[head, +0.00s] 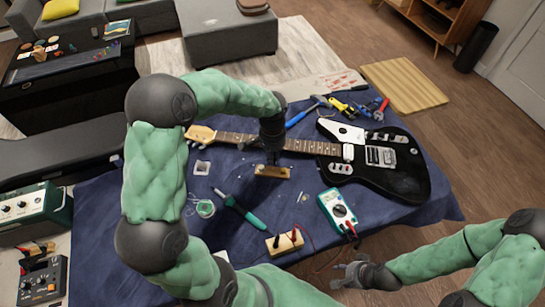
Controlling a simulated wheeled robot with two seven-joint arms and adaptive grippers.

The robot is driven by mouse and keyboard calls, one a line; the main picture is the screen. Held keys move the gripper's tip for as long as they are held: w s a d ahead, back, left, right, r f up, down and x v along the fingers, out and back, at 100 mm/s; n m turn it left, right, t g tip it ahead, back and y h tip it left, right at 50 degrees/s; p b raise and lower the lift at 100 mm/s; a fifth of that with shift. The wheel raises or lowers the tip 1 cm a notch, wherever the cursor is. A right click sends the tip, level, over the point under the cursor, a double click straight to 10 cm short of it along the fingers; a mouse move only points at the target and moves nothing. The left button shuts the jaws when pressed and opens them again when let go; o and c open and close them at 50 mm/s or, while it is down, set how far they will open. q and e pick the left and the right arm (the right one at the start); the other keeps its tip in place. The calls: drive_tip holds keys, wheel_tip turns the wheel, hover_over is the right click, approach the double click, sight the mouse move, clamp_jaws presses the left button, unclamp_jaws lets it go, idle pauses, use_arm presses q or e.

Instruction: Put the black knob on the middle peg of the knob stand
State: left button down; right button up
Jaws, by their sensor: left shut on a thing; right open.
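My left gripper (271,161) reaches down over a small light wooden block (262,172), which looks like the knob stand. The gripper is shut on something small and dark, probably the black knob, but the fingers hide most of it. I cannot tell whether it touches a peg; the pegs are too small and covered to make out. My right gripper (346,277) is open and empty, off the front of the table at lower right.
A black electric guitar (400,185) lies at right, its neck passing just behind my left gripper. A teal multimeter (338,210) with leads, a green-handled tool (240,212) and a solder spool (205,208) lie in front on the blue cloth (235,175). Pliers and screwdrivers lie at the back.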

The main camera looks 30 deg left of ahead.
sight(272, 169)
use_arm(q)
drive_tip(key=shift+f+b, duration=1.45)
drive_tip(key=shift+f, duration=0.5)
drive_tip(key=shift+f+b, duration=0.4)
drive_tip(key=shift+f, duration=0.6)
idle(1.0)
drive_tip(key=c, duration=0.6)
unclamp_jaws()
drive_tip(key=shift+r, duration=0.15)
drive_tip(key=shift+r+p, duration=2.75)
drive_tip(key=shift+r, duration=0.65)
